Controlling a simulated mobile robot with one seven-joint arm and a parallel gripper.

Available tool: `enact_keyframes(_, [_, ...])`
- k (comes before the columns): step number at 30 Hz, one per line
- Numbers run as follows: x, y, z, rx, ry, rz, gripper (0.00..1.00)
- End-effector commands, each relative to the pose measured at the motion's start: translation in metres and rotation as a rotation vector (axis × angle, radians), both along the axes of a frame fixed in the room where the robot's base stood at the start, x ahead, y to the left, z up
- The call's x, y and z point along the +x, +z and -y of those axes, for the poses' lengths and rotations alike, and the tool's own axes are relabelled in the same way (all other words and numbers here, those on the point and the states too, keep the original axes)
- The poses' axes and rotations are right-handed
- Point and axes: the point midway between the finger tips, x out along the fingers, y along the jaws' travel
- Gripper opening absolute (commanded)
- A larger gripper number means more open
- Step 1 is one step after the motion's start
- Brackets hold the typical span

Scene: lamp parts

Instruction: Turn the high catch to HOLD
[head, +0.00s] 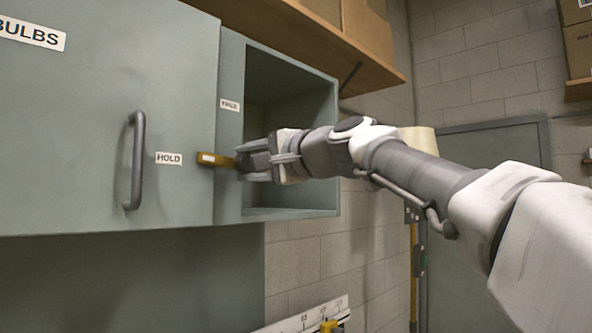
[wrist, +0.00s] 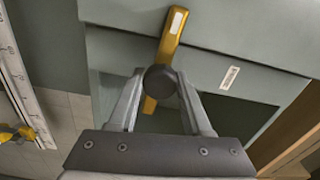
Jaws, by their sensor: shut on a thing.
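The catch (head: 217,160) is a yellow lever with a white mark at one end, on the cabinet frame beside the closed door. It lies nearly level, its marked end over the door's edge and pointing left at the HOLD label (head: 169,158). The other label (head: 229,106), probably FREE, is above it. In the wrist view the lever (wrist: 172,36) crosses behind a dark round knob (wrist: 160,81). My gripper (wrist: 160,84) is shut on this knob, one finger each side.
The green cabinet door (head: 75,130) has a dark vertical handle (head: 136,160) and a BULBS label. An open cubby (head: 292,90) is right of the catch, behind my gripper. A wooden shelf (head: 300,38) is above. A white ruled strip (head: 305,320) is below.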

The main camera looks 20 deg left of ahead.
Motion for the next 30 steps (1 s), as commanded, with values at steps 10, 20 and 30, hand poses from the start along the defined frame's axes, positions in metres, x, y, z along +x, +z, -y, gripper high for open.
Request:
enact_keyframes(10, [0.0005, -0.0011, -0.0001, -0.041, 0.000, 0.075, 0.00])
enact_keyframes(20, [0.0003, -0.0009, -0.0002, -0.045, 0.000, 0.083, 0.00])
enact_keyframes(30, [0.0001, -0.0005, -0.0001, -0.043, 0.000, 0.080, 0.79])
